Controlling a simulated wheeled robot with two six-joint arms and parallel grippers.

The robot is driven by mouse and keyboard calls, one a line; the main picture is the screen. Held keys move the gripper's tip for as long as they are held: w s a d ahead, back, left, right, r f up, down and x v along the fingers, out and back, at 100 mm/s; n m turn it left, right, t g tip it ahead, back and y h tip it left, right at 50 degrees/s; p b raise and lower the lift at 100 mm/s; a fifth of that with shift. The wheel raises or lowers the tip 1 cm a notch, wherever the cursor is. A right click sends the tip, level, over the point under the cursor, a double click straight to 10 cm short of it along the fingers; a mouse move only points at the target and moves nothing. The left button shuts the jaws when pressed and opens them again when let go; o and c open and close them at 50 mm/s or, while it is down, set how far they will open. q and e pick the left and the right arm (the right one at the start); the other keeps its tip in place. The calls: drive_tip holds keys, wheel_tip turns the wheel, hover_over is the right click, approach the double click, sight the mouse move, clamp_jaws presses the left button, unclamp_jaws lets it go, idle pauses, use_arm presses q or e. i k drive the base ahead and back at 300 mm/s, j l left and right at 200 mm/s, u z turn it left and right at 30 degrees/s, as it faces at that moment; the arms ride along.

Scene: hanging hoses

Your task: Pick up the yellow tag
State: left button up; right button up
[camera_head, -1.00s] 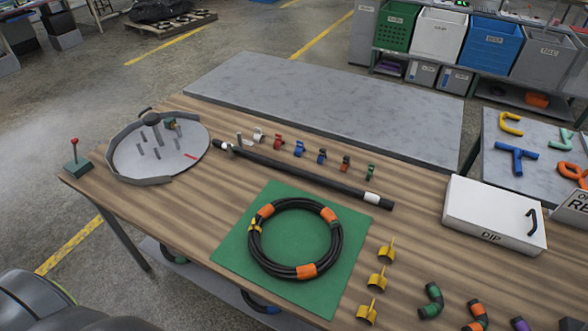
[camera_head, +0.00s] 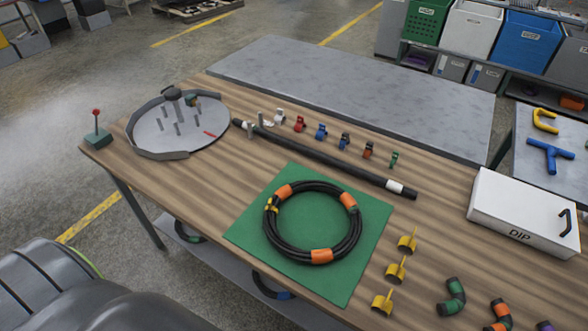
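Three yellow tag-like pieces, each a curved clip with an upright stem, stand in a row on the wooden table right of the green mat: a far one (camera_head: 407,242), a middle one (camera_head: 396,270) and a near one (camera_head: 382,303). A small yellow piece (camera_head: 271,205) also sits on the left side of the black coiled hose (camera_head: 271,236). I cannot tell which of these is the task's yellow tag. Neither of my grippers shows in the head view.
The hose lies on the green mat (camera_head: 345,283). A round grey tray (camera_head: 150,139) with pegs stands at the far left. A black bar (camera_head: 325,163) lies behind the mat, with several coloured clips beyond it. A white DIP box (camera_head: 510,200) and bent connectors (camera_head: 452,297) are at right.

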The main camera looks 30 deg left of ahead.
sight(407, 241)
drive_tip(key=k+l+u, duration=0.1)
drive_tip(key=l+u, duration=0.25)
drive_tip(key=k+l+u, duration=0.1)
drive_tip(key=l+u, duration=0.25)
drive_tip(key=k+l+u, duration=0.15)
drive_tip(key=u, duration=0.25)
drive_tip(key=k+l+u, duration=0.25)
drive_tip(key=k+l, duration=1.2)
drive_tip(key=l, duration=0.1)
